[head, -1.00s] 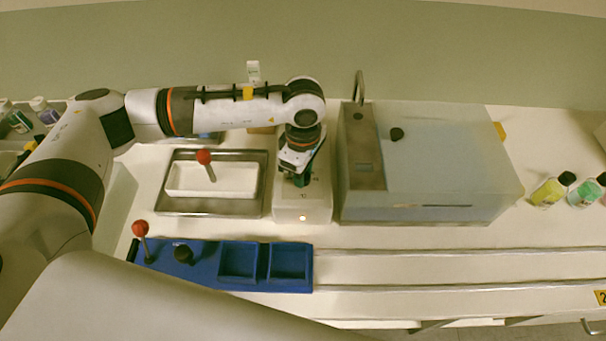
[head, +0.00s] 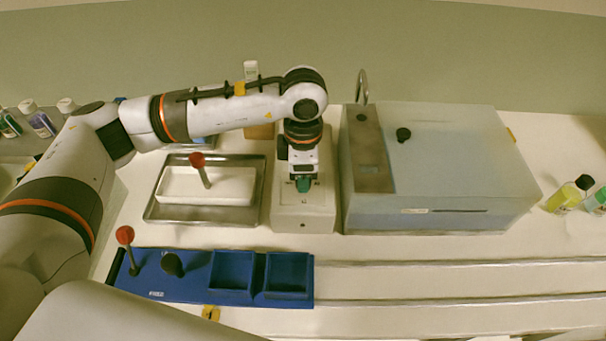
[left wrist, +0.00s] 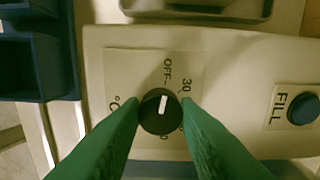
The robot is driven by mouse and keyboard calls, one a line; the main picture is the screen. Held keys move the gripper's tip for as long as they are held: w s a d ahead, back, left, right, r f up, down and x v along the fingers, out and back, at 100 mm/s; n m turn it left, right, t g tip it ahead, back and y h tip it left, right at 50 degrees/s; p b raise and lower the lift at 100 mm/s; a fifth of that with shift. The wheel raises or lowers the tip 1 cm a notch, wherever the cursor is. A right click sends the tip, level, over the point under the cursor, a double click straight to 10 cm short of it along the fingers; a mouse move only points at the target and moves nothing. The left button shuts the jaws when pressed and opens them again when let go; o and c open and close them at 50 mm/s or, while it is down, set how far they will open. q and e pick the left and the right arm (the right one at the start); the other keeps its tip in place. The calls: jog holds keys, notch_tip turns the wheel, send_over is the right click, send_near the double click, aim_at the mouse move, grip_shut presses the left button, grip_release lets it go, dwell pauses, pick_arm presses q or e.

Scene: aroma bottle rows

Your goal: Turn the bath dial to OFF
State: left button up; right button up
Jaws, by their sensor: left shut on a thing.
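The bath dial (left wrist: 158,124) is a round black knob with a white pointer, on the pale control panel (left wrist: 105,75). The pointer is directed up at the printed OFF mark. A 30 mark is to its right; other marks are partly hidden by my fingers. My left gripper (head: 303,184) has green fingers and points down over the pale control unit (head: 287,217). In the left wrist view its fingers (left wrist: 162,118) are shut on the dial's two sides. In the head view my gripper hides the dial. My right gripper is not in view.
A blue FILL button (left wrist: 303,108) sits on the panel. The lidded grey bath (head: 440,165) stands close right of the control unit. Bottles (head: 568,195) stand far right.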

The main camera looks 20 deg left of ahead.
pick_arm(q)
jog(key=o, duration=1)
jog(key=shift+c, duration=0.2)
jog(key=shift+r, duration=0.15)
notch_tip(320, 180, up, 12)
jog(key=b, duration=0.1)
jog(key=shift+b, duration=0.3)
